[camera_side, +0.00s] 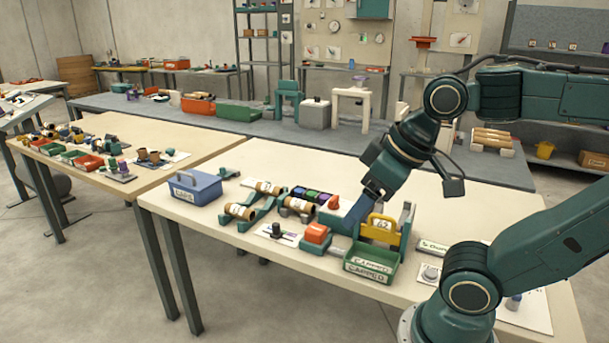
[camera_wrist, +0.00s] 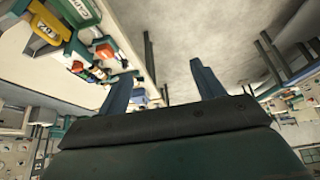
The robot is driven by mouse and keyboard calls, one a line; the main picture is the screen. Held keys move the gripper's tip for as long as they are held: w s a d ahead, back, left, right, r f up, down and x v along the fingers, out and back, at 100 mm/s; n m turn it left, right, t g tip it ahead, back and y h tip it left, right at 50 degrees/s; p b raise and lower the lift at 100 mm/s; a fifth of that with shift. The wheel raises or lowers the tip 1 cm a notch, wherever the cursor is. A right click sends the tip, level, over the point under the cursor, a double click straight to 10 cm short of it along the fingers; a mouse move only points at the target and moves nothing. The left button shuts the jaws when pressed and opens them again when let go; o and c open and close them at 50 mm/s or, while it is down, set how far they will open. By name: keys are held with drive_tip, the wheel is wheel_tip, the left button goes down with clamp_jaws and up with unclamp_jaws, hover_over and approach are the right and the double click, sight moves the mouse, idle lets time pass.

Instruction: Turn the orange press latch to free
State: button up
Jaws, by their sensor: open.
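An orange block (camera_side: 316,233) sits on the teal press-like fixture at the table's front, and a rounder orange piece (camera_side: 333,202) shows just behind it. I cannot tell which of them is the press latch. In the wrist view an orange block (camera_wrist: 105,51) and a redder piece (camera_wrist: 77,66) show at upper left. My gripper (camera_side: 350,222) reaches down beside the fixture, its blue finger in front of part of it. The wrist view shows both fingers of my gripper (camera_wrist: 155,75) spread, with nothing between them. Contact with the fixture cannot be told.
A yellow piece marked 62 (camera_side: 382,228) stands right of the finger. A green tray (camera_side: 371,265) lies in front. Rolls on a teal rack (camera_side: 243,225), a blue box (camera_side: 195,188) and a black knob plate (camera_side: 279,236) are left.

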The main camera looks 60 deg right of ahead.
drive_tip(key=w+d+r+g, duration=0.2)
drive_tip(key=w+d+r, duration=0.1)
drive_tip(key=w+d, duration=0.4)
drive_tip(key=g, duration=0.4)
hover_over(334, 197)
wheel_tip(334, 197, down, 10)
drive_tip(key=shift+f, duration=0.1)
drive_tip(key=shift+f, duration=0.1)
wheel_tip(334, 197, down, 14)
drive_tip(key=shift+r, duration=0.2)
